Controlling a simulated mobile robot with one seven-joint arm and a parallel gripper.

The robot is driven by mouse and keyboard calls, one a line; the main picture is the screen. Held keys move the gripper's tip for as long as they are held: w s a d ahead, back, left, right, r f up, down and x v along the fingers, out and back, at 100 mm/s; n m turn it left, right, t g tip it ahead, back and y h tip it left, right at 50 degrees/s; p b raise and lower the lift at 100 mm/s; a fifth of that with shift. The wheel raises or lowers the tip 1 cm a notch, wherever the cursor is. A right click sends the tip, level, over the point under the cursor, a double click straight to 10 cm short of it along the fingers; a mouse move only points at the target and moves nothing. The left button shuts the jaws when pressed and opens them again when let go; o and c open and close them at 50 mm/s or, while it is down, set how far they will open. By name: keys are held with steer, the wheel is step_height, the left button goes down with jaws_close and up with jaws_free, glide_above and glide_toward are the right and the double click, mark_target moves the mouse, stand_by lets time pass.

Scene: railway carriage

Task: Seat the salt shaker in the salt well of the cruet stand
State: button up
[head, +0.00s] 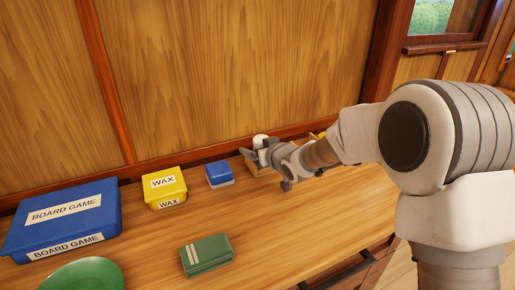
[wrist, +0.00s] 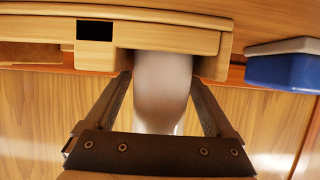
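The salt shaker (wrist: 162,95) is pale and smooth and stands between my two fingers in the wrist view. Its white top (head: 260,140) shows above my gripper in the head view. The wooden cruet stand (wrist: 165,39) lies across the top of the wrist view, which looks upside down. The shaker's lower end meets the stand's edge and is hidden there, so I cannot tell how deep it sits. A dark square opening (wrist: 95,30) shows in the stand beside the shaker.
On the wooden table (head: 150,220) are a blue board game box (head: 65,222), a yellow wax box (head: 164,190), a small blue box (head: 219,173), a green box (head: 207,254) and a green round thing (head: 85,275). The wooden wall (head: 200,70) is close behind the stand.

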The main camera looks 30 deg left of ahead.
steer(key=shift+r, duration=0.15)
steer(key=shift+s+d+r, duration=0.1)
steer(key=shift+d, duration=0.05)
steer(key=p+v, duration=0.2)
steer(key=v, duration=0.8)
steer(key=shift+d+r, duration=0.15)
steer(key=shift+r, duration=0.05)
steer(key=shift+s+d+r, duration=0.15)
steer(key=shift+s+d, duration=0.3)
